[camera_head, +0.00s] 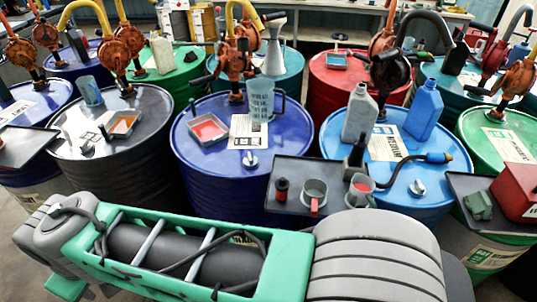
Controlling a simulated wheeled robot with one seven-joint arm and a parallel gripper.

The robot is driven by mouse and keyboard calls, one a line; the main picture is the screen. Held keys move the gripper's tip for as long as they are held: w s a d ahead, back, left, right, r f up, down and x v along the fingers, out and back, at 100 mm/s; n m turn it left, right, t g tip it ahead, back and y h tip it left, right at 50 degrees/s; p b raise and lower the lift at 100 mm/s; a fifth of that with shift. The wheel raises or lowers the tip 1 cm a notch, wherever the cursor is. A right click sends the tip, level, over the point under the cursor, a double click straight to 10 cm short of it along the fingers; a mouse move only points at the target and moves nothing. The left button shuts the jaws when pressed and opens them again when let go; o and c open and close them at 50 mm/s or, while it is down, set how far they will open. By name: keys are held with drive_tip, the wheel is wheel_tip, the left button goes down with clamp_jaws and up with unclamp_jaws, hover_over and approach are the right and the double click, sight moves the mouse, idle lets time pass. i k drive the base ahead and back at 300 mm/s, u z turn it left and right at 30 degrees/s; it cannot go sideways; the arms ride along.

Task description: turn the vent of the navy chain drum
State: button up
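A dark blue drum (222,178) stands in the middle of the front row and looks the most like the navy chain drum; its label (248,132) is too small to read. A small silver fitting (251,160), perhaps its vent, sits on the lid near the front edge. Whether it is open or shut cannot be told. An orange hand pump (234,58) stands at the lid's back. Other dark blue drums show at the far left (58,93) and back left (88,68). My arm lies across the bottom, in front of the drums; my gripper is not in view.
The dark blue drum's lid also bears a tray with red liquid (208,129) and a clear jug (261,100). A black drum (112,180) stands left, a light blue drum (330,148) right. A dark tray (285,168) with cups juts between them. Pump spouts rise behind.

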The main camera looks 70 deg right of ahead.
sight(250, 162)
drive_tip(key=z, duration=0.7)
drive_tip(key=i, duration=1)
drive_tip(key=z, duration=0.05)
